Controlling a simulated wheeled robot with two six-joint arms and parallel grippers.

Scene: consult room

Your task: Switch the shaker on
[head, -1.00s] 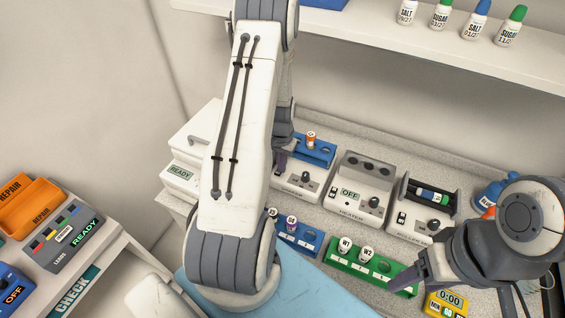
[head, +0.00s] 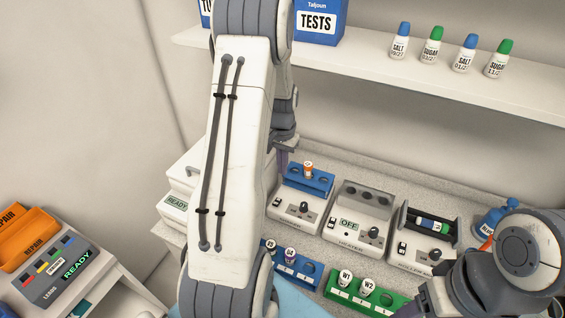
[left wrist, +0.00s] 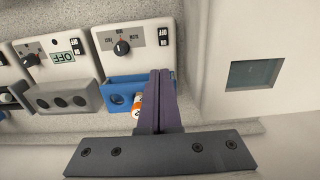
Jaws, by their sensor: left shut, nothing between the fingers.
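The shaker appears to be the white unit (head: 300,219) with a blue rack (head: 322,186) at its back; its label is too small to read. An orange-capped vial (head: 308,168) stands in the rack. The front has a dark knob (head: 304,208) and a small black switch (head: 277,203). In the left wrist view the unit (left wrist: 110,62) is upside down, with its switch (left wrist: 163,37) beyond my fingertips. My left gripper (head: 281,165) is shut and empty, above the rack's left end beside the vial. My right gripper (head: 424,298) is low right, its fingers partly hidden.
The heater (head: 335,231), reading OFF, stands right of the shaker, then another unit (head: 405,258) with tubes. Blue (head: 310,270) and green (head: 335,294) vial racks lie in front. A shelf (head: 380,65) runs above.

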